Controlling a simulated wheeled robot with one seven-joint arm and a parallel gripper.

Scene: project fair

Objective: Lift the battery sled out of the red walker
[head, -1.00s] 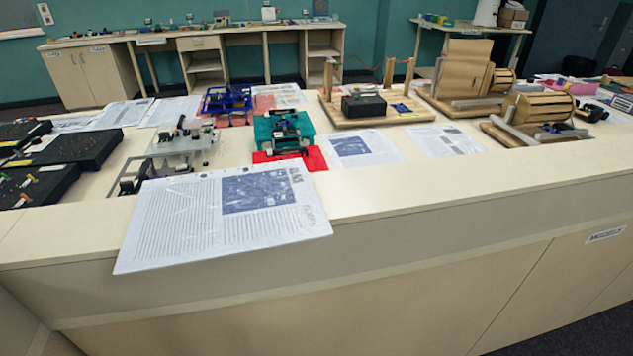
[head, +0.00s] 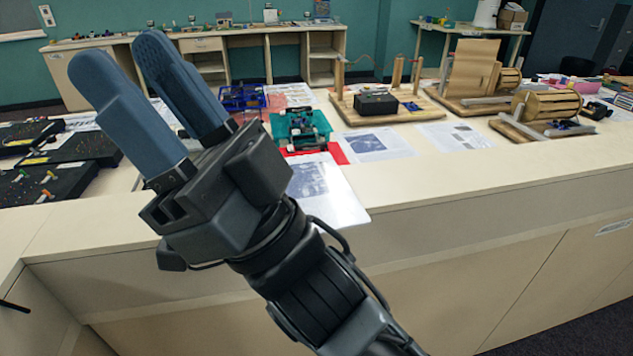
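My gripper (head: 124,62) is raised large in the left foreground, its two blue-grey fingers pointing up and left. The fingers stand apart with nothing between them. Behind it on the table, a teal frame with dark parts (head: 299,127) stands over a flat red piece (head: 336,151). This is the only clearly red model area I see; I cannot tell whether it is the red walker. No battery sled can be made out at this size. My gripper is well in front of these models and touches none of them.
A blue-framed model (head: 240,98) stands behind the teal one. Black boards (head: 72,158) lie at left. Wooden models (head: 465,75) and a black box on a wooden base (head: 376,103) stand at right.

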